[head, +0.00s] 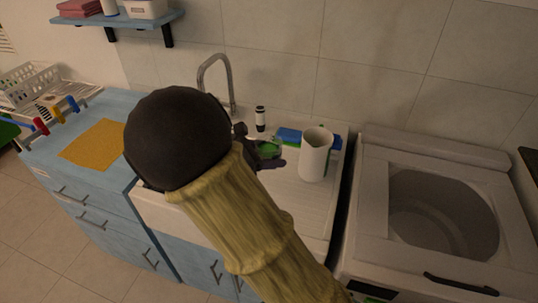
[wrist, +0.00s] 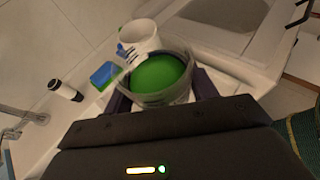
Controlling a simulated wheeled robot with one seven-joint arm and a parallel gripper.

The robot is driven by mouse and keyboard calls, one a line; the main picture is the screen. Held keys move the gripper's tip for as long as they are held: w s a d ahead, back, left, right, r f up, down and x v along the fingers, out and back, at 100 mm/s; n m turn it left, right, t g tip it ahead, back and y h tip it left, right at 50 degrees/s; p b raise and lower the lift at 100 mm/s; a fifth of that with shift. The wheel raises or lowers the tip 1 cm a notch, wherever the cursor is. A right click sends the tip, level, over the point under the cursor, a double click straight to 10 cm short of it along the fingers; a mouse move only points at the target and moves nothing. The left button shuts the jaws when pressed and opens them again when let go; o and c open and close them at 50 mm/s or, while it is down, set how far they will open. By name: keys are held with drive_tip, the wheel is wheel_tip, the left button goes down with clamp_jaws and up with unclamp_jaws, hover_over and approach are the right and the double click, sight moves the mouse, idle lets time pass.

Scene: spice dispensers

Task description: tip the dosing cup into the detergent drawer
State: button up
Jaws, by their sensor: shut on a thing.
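The dosing cup (wrist: 165,100) is clear, with green liquid in it. In the wrist view it sits between the two dark fingers of my gripper (wrist: 162,92), which is shut on it. In the head view the green of the cup (head: 268,150) shows just past my arm, above the sink counter and left of the white jug; my gripper (head: 262,155) is mostly hidden by my arm there. The washing machine (head: 480,159) stands at the right. I cannot make out the detergent drawer in either view; the machine's front is mostly cut off.
A white jug (head: 315,156) stands on the counter, close right of the cup. Behind are a blue and green sponge (head: 289,135), a small black and white bottle (head: 260,119) and the tap (head: 229,82). A yellow mat (head: 93,144) and dish rack (head: 35,84) lie left.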

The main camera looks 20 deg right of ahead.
sight(268, 136)
idle(0.5)
wheel_tip(268, 136, up, 6)
drive_tip(key=p, duration=0.7)
drive_tip(key=shift+r, duration=0.1)
drive_tip(key=shift+f, duration=0.2)
idle(0.4)
